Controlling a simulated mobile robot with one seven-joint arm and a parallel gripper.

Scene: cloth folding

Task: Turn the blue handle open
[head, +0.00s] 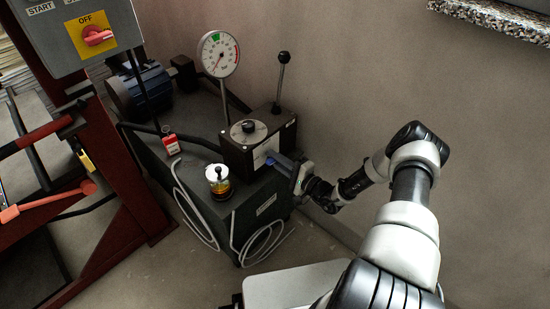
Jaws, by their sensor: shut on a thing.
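The blue handle (280,160) sticks out from the front right of a dark valve box (243,145) on top of a black hydraulic unit. My gripper (295,168) is at the handle's right end and is shut on it. The fingertips are small and partly hidden, so their exact contact is hard to see. The handle lies roughly level, slanting down a little to the right.
A pressure gauge (218,54) and a black-knobbed lever (281,79) rise behind the box. A jar with amber liquid (218,181) stands on the unit. A red tag (170,144) hangs at left. A grey OFF switch panel (92,34) is upper left. A wall is close behind my arm.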

